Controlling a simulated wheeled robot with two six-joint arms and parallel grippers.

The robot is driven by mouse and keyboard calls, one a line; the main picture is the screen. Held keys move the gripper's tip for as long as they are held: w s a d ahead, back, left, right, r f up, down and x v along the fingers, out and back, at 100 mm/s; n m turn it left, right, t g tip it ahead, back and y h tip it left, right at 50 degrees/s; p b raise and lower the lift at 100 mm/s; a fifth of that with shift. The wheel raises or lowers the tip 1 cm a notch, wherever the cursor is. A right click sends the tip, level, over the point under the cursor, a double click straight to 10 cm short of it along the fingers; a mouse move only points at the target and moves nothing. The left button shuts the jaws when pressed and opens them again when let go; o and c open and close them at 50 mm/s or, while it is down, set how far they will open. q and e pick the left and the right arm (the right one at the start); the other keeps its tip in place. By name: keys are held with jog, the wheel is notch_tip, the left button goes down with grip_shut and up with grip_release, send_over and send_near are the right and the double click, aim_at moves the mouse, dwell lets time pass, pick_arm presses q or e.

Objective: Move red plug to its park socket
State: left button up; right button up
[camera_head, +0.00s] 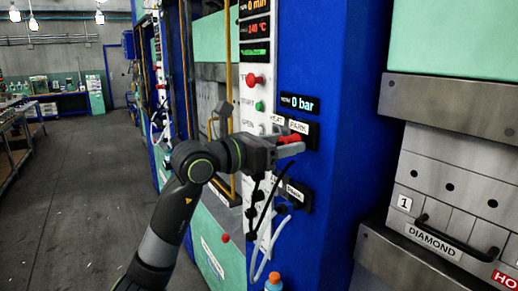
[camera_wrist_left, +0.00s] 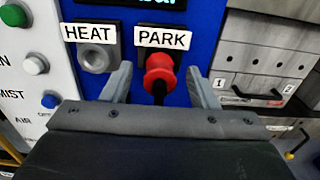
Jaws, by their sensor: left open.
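The red plug (camera_wrist_left: 160,72) sits at the park socket (camera_wrist_left: 157,46) under the PARK label, covering most of the socket; I cannot tell how deep it is in. Its black cable hangs below it. In the head view, the red plug (camera_head: 289,139) shows just below the PARK label (camera_head: 299,127). My left gripper (camera_head: 295,143) is open at the panel, with one finger on each side of the plug; gaps show between plug and fingers in the left wrist view. The HEAT socket (camera_wrist_left: 97,59) to the left is empty. My right gripper is not in view.
A white control strip (camera_head: 254,60) with buttons stands left of the blue press column (camera_head: 335,60). Cables hang from a lower panel (camera_head: 299,195). Metal drawers with a black handle (camera_head: 455,238) are at the right. Open floor (camera_head: 80,180) lies at the left.

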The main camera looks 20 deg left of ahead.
pick_arm(q)
jog(key=b+v, duration=0.7)
jog(key=v, duration=1)
jog(key=shift+b, duration=0.4)
jog(key=shift+a, duration=0.1)
